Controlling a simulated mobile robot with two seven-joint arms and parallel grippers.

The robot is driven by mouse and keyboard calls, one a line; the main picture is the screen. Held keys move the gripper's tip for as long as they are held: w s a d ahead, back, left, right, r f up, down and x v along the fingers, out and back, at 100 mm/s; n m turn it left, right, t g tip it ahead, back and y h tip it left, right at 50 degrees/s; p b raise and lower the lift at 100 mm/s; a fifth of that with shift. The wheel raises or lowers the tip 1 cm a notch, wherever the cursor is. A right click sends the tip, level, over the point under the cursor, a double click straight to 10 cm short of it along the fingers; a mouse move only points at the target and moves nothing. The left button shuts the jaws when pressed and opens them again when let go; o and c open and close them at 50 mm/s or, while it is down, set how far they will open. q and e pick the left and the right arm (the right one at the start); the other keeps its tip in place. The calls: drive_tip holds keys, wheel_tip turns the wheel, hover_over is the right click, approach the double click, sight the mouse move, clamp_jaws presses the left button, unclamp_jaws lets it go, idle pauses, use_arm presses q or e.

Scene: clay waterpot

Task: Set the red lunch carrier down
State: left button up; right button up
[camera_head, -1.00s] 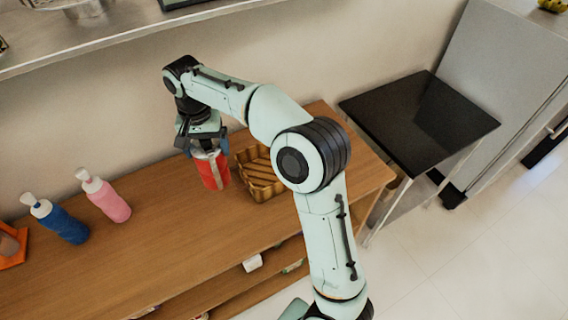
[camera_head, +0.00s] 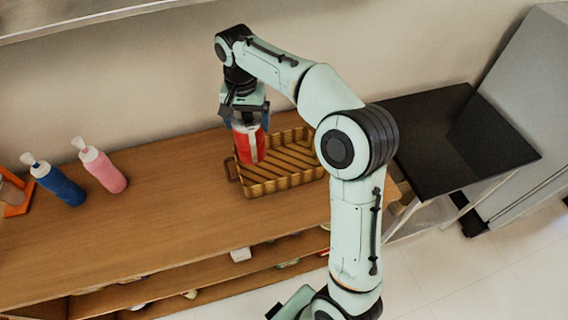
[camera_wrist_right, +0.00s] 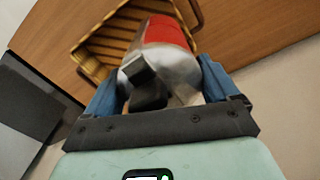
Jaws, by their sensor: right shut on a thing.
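The red lunch carrier (camera_head: 250,147) has a red body and a grey-white top and side band. My right gripper (camera_head: 244,120) is shut on its top and holds it nearly upright. In the head view it overlaps the left part of a brown slatted basket (camera_head: 284,186); whether it is above or touching the basket I cannot tell. In the right wrist view the carrier (camera_wrist_right: 165,35) sits between the two blue fingers, with the basket (camera_wrist_right: 100,47) behind it. My left gripper is not in view.
The wooden counter (camera_head: 170,225) is clear left of the basket. A black-topped table (camera_head: 455,140) stands at the right. A shelf (camera_head: 70,15) runs above.

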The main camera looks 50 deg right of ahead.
sight(253, 145)
drive_tip(key=shift+s+d, duration=0.15)
drive_tip(key=shift+d, duration=0.15)
wheel_tip(253, 145, down, 5)
drive_tip(key=shift+f+b, duration=0.1)
drive_tip(key=shift+b, duration=0.45)
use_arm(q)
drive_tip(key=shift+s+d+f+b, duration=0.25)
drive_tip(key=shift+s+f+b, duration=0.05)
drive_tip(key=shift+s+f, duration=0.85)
use_arm(e)
drive_tip(key=shift+f, duration=2.3)
drive_tip(key=shift+f, duration=0.2)
drive_tip(key=o, duration=1.8)
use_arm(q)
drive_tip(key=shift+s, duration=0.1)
use_arm(e)
drive_tip(key=shift+r, duration=0.1)
